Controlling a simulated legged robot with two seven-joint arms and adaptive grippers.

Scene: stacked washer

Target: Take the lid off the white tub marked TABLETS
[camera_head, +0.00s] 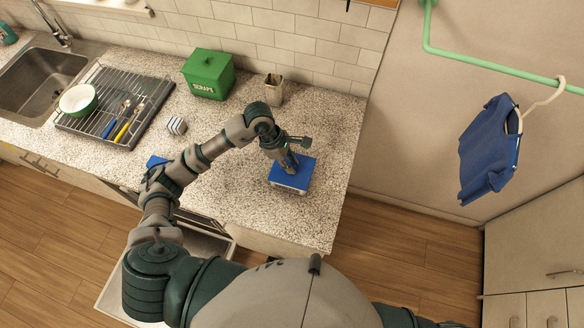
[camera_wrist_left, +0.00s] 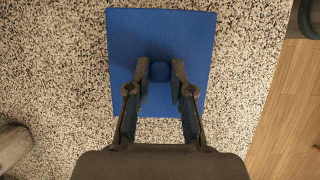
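The white tub (camera_head: 289,190) stands on the speckled counter near its right end, with only a thin strip of its side showing under its flat blue lid (camera_head: 301,177). No writing on the tub is readable. The lid fills the upper middle of the left wrist view (camera_wrist_left: 190,30), with a round blue knob (camera_wrist_left: 160,71) at its centre. My left gripper (camera_wrist_left: 160,73) points down over the lid, one finger on each side of the knob, with narrow gaps seeming to show between. The lid sits on the tub. My right gripper is not in view.
A green SCRAPS box (camera_head: 208,75) and a beige container (camera_head: 273,90) stand near the wall. A striped block (camera_head: 177,126) and a dish rack (camera_head: 100,110) lie left. An open drawer (camera_head: 205,243) sticks out below the counter. A blue shirt (camera_head: 487,150) hangs at right.

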